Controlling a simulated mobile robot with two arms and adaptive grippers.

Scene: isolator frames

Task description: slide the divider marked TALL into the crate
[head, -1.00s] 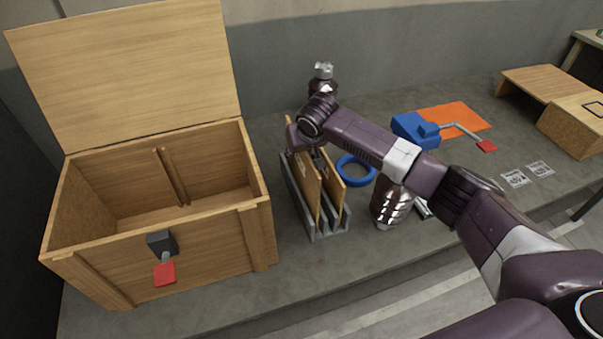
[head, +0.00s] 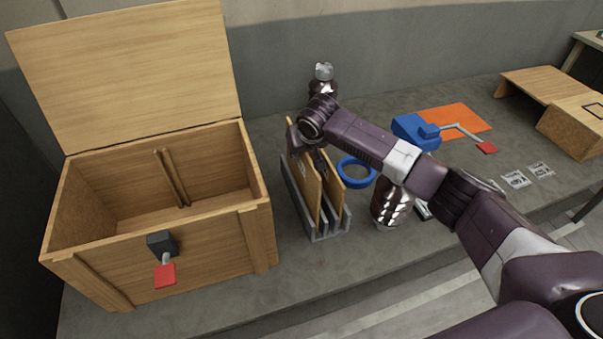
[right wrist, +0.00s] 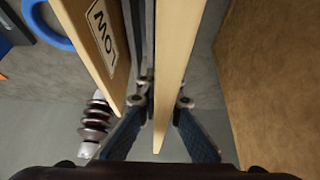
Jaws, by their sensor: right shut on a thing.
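The wooden crate (head: 190,255) stands at the left with its lid (head: 130,75) raised. Two upright rails (head: 172,178) on its inner back wall form a slot. A grey rack (head: 326,232) right of the crate holds two upright wooden dividers. My right gripper (right wrist: 161,102) is shut on the divider nearer the crate (right wrist: 175,60), with a finger on each side; it also shows in the head view (head: 306,185). Its marking cannot be read. The other divider (right wrist: 88,45), marked LOW, stands beside it, partly behind my gripper in the head view. My left gripper is out of view.
A blue device (head: 415,132) sits by an orange mat (head: 462,118). A latch with a red tab (head: 165,275) is on the crate's front.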

